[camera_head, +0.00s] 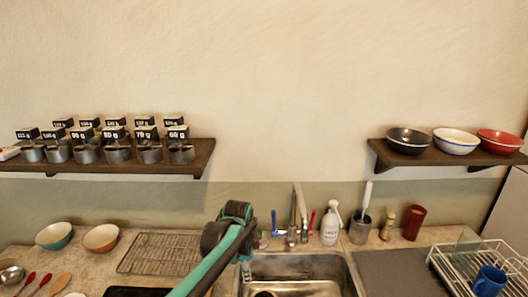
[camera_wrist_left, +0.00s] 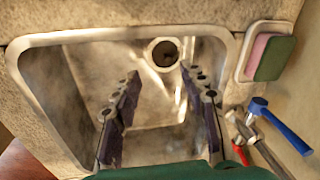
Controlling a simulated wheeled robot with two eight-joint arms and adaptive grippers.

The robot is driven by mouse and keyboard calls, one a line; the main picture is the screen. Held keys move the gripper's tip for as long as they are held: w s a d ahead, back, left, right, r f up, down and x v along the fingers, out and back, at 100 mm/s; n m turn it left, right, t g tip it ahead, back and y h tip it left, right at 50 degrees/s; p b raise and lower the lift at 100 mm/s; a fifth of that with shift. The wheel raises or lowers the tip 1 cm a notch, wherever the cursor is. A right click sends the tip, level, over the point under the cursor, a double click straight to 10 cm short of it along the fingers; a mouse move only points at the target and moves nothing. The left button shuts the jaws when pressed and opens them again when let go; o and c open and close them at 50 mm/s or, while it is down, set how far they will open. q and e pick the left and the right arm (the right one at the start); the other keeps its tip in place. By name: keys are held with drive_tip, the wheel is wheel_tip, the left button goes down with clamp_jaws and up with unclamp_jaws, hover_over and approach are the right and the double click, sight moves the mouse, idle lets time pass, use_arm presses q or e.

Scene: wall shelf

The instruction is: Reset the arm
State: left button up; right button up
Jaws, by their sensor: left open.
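My left arm (camera_head: 215,262), with a green link and dark joints, rises from the bottom middle of the head view in front of the counter, beside the sink's left edge. In the left wrist view my left gripper (camera_wrist_left: 160,72) is open, with its two dark fingers apart and nothing between them. It is above the metal sink (camera_wrist_left: 85,75), whose round drain (camera_wrist_left: 165,52) shows beyond the fingertips. The fingers are not clearly visible in the head view. My right gripper is in neither view.
A faucet (camera_head: 292,232) with blue and red handles stands behind the sink (camera_head: 300,268). A sponge (camera_wrist_left: 275,57) lies beside it. A left shelf (camera_head: 100,163) holds several labelled metal cups; a right shelf (camera_head: 390,163) holds bowls. A dish rack (camera_head: 445,265) stands at right.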

use_arm(q)
drive_tip(key=s+a+r+n+t, duration=0.1)
drive_tip(key=s+a+r+n, duration=0.25)
drive_tip(key=s, duration=0.25)
drive_tip(key=s+a+r+n+t, duration=0.1)
drive_tip(key=s+a+r+n, duration=0.25)
drive_tip(key=s, duration=0.25)
drive_tip(key=s+a+f+n+t, duration=0.1)
drive_tip(key=s+n, duration=0.1)
drive_tip(key=s, duration=0.2)
drive_tip(key=s+a+f+n+t, duration=0.1)
drive_tip(key=s+a+n, duration=0.1)
drive_tip(key=s+n, duration=0.1)
drive_tip(key=s+a+f+n+t, duration=0.1)
drive_tip(key=s+n, duration=0.2)
drive_tip(key=s, duration=0.2)
drive_tip(key=shift+s+a+f, duration=0.3)
drive_tip(key=shift+a+f, duration=0.05)
drive_tip(key=shift+a, duration=0.05)
drive_tip(key=shift+s+a+f+n, duration=0.1)
drive_tip(key=shift+s+f+n, duration=0.15)
drive_tip(key=shift+n, duration=0.05)
